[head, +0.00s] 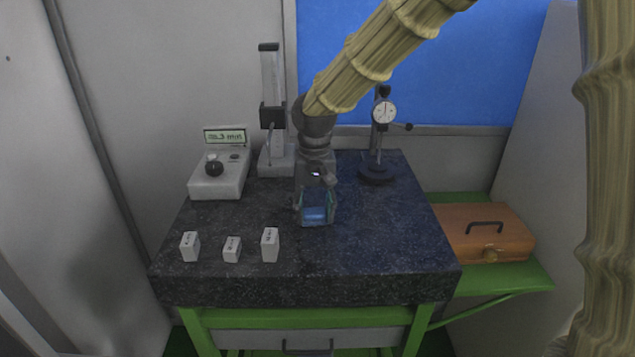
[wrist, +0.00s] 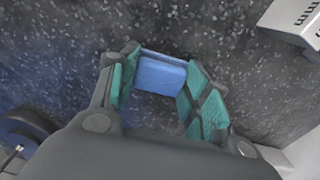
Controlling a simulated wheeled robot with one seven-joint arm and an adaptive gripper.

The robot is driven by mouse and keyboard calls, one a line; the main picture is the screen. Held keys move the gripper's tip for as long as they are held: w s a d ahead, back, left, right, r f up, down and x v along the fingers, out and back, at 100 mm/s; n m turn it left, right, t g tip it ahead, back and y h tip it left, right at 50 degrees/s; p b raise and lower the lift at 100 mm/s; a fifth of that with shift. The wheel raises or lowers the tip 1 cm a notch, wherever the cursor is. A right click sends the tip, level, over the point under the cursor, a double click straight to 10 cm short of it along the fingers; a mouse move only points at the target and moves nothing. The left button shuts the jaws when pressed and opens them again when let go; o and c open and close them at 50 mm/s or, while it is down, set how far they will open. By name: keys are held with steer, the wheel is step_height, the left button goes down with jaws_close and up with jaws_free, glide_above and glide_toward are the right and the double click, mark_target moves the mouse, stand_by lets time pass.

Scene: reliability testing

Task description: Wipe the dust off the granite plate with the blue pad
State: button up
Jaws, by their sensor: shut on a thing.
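The granite plate (head: 390,235) is a dark speckled slab on a green stand, and its top fills much of the wrist view (wrist: 225,50). My gripper (head: 316,208) is over the middle of the plate, pointing down. It is shut on the blue pad (head: 315,214), which shows between the teal-lined fingers in the wrist view (wrist: 160,75). The pad is at or just above the granite; I cannot tell whether it touches. Pale specks cover the plate, and I cannot separate dust from the stone's grain.
Three pale blocks (head: 270,245) stand front left on the plate. A control box (head: 218,178) and a height gauge (head: 276,158) stand at the back left, a dial gauge stand (head: 377,173) at the back right. An orange case (head: 485,232) sits right of the plate. The plate's front right is clear.

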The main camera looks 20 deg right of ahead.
steer(key=shift+s+a, duration=0.15)
steer(key=shift+s, duration=0.15)
steer(key=shift+s+r+p, duration=0.25)
steer(key=shift+p, duration=0.15)
steer(key=shift+s+r+p, duration=0.1)
steer(key=shift+r+p, duration=0.35)
steer(key=shift+r, duration=0.5)
step_height(320, 180, up, 2)
steer(key=shift+r+p, duration=0.1)
steer(key=shift+p, duration=0.85)
steer(key=shift+r+p, duration=1.55)
steer(key=shift+r, duration=0.25)
